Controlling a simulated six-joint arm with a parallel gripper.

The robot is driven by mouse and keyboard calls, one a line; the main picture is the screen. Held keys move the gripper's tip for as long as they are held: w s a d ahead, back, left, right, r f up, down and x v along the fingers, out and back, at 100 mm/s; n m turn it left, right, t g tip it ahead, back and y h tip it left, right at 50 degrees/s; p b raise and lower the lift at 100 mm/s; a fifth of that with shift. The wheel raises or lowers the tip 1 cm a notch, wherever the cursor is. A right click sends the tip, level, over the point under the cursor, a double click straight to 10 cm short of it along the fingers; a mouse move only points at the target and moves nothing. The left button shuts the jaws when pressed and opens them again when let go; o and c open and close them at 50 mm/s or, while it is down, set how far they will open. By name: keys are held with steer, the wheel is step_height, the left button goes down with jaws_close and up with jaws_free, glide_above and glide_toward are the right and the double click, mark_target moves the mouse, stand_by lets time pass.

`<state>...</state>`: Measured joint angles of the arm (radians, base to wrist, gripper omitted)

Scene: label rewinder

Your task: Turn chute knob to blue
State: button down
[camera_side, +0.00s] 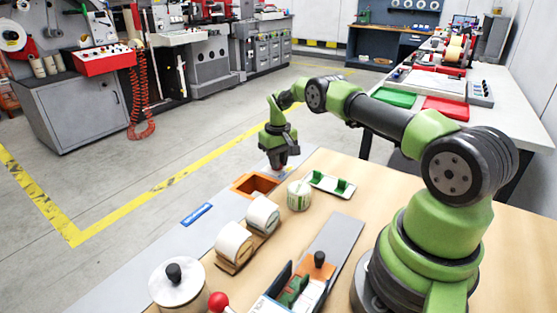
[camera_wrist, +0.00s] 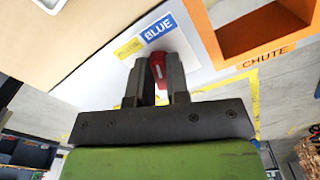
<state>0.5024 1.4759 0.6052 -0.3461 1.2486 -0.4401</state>
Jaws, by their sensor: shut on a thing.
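My gripper (camera_wrist: 157,62) is shut on the red chute knob (camera_wrist: 158,69), which shows as a narrow red strip with a light mark between the dark fingers. Just above the knob in the wrist view are a blue label reading BLUE (camera_wrist: 159,30) and a yellow label (camera_wrist: 130,47) to its left. The fingers hide most of the knob, and I cannot tell exactly which label it points to. In the side view, my gripper (camera_side: 279,160) points down at the far edge of the bench, beside the orange chute (camera_side: 257,185); the knob is hidden there.
The orange chute opening (camera_wrist: 262,30), labelled CHUTE, is close right of my fingers in the wrist view. In the side view, a label roll (camera_side: 299,195) and a tray with green posts (camera_side: 331,185) stand near my gripper. White rolls (camera_side: 234,243) sit farther left.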

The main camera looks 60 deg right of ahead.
steer(key=shift+m, duration=1.1)
steer(key=shift+w, duration=0.1)
steer(key=c, duration=1.1)
jaws_free()
step_height(320, 180, up, 10)
